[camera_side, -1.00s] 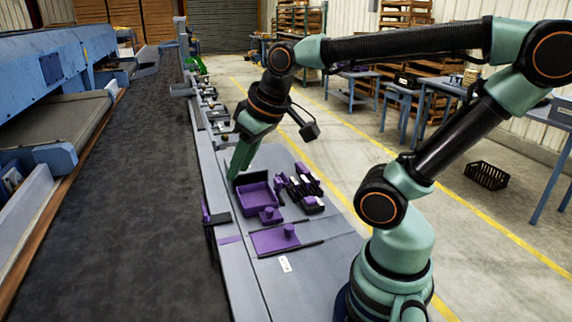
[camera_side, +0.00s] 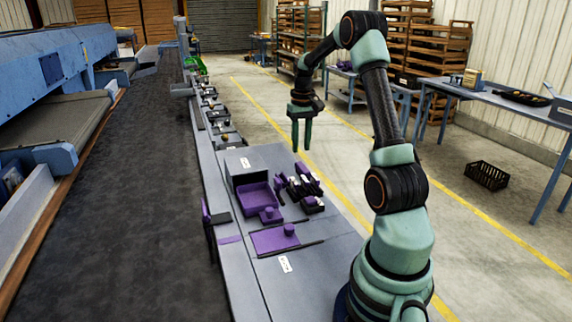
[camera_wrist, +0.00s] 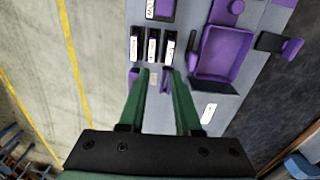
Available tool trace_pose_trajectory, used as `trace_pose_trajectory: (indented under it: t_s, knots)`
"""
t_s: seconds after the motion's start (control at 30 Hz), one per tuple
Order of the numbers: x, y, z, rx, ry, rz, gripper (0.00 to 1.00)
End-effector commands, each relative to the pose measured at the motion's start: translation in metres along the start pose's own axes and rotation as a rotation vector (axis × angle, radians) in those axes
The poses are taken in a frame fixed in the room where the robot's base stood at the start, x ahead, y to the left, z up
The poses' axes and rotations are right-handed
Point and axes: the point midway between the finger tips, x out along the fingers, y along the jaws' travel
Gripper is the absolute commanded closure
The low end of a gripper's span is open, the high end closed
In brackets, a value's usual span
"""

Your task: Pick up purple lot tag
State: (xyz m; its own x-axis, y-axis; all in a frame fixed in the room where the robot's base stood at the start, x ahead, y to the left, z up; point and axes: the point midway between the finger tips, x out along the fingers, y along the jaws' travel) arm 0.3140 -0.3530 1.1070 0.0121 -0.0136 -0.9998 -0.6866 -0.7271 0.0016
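Several black holders with white labels (camera_wrist: 152,44) stand in a row past the fingertips. Small purple pieces show at their near end, one by the left fingertip (camera_wrist: 134,76) and one by the right (camera_wrist: 167,79), partly hidden by the fingers. In the side view the holders with purple pieces (camera_side: 301,187) lie right of a purple tray (camera_side: 257,198). I cannot tell which purple piece is the lot tag.
A grey box (camera_side: 243,163) with a white label stands behind the tray. A purple plate with a knob (camera_side: 272,241) lies nearer on the grey bench. A dark conveyor belt (camera_side: 120,200) runs along the left. The floor right of the bench is open.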

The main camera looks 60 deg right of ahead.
Motion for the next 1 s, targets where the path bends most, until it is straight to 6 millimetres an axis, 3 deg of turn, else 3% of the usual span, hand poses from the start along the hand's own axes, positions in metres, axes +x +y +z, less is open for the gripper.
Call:
trace_pose_trajectory:
  t_s: [0.17,0.5,0.77,1.0]
  knots:
    - [0.015,0.017,-0.003,0.030,-0.021,-0.002,0.68]
    - [0.067,0.016,-0.002,0.029,-0.022,-0.002,0.68]
    - [0.086,0.016,-0.001,0.028,-0.021,-0.002,0.68]
    - [0.120,0.016,0.000,0.028,-0.022,-0.002,0.68]
